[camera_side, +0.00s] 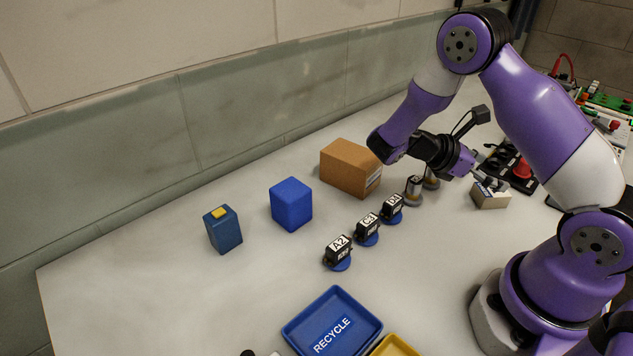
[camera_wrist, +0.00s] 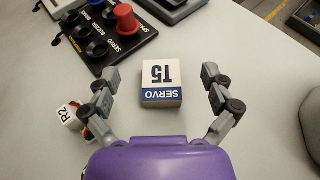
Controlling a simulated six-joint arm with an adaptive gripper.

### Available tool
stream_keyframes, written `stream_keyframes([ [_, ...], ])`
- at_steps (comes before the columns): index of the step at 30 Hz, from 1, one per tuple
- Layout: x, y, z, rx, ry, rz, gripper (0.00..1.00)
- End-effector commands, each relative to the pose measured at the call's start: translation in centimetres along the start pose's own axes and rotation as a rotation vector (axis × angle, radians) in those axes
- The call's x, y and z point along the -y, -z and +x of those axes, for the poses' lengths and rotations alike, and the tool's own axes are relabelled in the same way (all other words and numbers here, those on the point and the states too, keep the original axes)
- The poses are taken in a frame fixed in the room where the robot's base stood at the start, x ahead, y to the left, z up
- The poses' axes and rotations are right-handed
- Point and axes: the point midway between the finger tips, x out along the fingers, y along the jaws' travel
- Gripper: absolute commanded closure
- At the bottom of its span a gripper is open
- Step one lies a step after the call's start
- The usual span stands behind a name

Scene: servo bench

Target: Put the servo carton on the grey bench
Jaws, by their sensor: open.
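The servo carton (camera_wrist: 161,82) is a small box with a white top marked T5 and a blue band reading SERVO. In the wrist view it lies between the spread fingers of my gripper (camera_wrist: 161,90), apart from both. In the side view the carton (camera_side: 490,197) shows as a small tan box at the right, with my gripper (camera_side: 484,180) just above it. My gripper is open and empty. The grey bench (camera_side: 150,290) is the pale surface under everything, and the carton rests on it.
A black panel with a red knob (camera_wrist: 126,18) stands close behind the carton. A small part marked R2 (camera_wrist: 68,115) is near the left finger. Labelled servos (camera_side: 367,229), a brown box (camera_side: 349,167), blue blocks (camera_side: 291,204) and a RECYCLE tray (camera_side: 332,323) stand further left.

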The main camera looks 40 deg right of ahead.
Motion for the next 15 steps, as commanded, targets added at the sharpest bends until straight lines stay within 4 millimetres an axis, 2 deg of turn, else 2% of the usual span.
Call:
stream_keyframes([
  [5,0.0,1.6,0.7,0.000,0.001,-0.001,0.05],
  [9,0.1,3.9,1.6,0.000,0.002,-0.002,0.05],
  [15,0.1,3.8,4.3,-0.005,0.003,-0.001,0.05],
])
